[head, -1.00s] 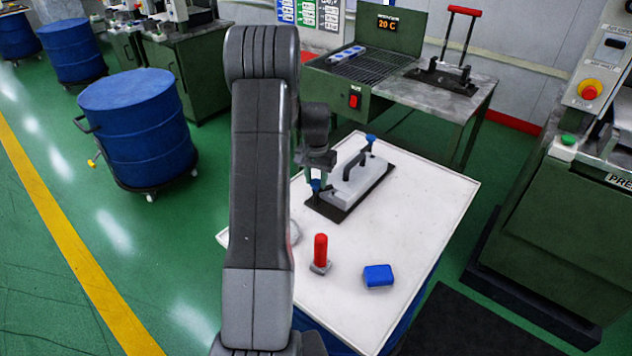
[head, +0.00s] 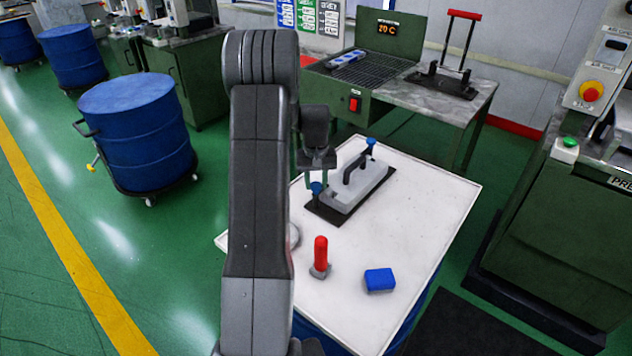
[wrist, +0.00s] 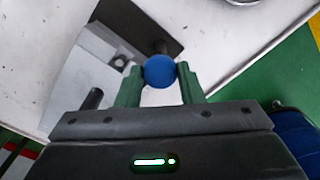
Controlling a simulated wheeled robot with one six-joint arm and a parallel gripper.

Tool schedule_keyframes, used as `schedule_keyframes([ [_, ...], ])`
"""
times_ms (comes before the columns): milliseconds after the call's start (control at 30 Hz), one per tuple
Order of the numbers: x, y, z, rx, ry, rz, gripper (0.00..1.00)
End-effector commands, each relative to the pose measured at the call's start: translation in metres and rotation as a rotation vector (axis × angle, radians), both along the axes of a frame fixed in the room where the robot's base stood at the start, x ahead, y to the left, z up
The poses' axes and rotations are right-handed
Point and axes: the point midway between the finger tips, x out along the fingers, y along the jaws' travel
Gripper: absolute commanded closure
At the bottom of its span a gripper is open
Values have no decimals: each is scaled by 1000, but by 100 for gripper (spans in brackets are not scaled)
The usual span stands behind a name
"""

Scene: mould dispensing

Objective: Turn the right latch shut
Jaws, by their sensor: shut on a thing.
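A grey mould (head: 345,197) with a black handle lies on a dark base plate (head: 325,212) on the white table. Each end of it carries a latch with a blue knob. The far latch knob (head: 370,141) stands free at the right in the head view. The near latch knob (head: 316,188) is at the left end, under my gripper (head: 311,180). In the wrist view this round blue knob (wrist: 159,72) sits between the two green fingers of my gripper (wrist: 159,78), which are shut on it. The latch body below the knob is mostly hidden.
A red-handled tool (head: 320,255) and a blue block (head: 379,280) stand on the near part of the white table (head: 425,200). Behind is a bench (head: 440,92) with a red-handled black fixture (head: 445,75). A green press (head: 560,230) stands right, a blue drum (head: 138,130) left.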

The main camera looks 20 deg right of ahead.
Motion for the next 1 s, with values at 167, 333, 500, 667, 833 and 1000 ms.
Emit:
schedule_keyframes([
  [167, 1, 0, 1, -2, -3, 4, 89],
  [333, 1, 0, 1, -2, -3, 4, 89],
  [500, 1, 0, 1, -1, -2, 3, 44],
  [667, 0, 0, 1, -1, -1, 2, 44],
  [833, 1, 0, 5, -1, -2, 2, 44],
  [1000, 1, 0, 31, -2, -6, 2, 44],
])
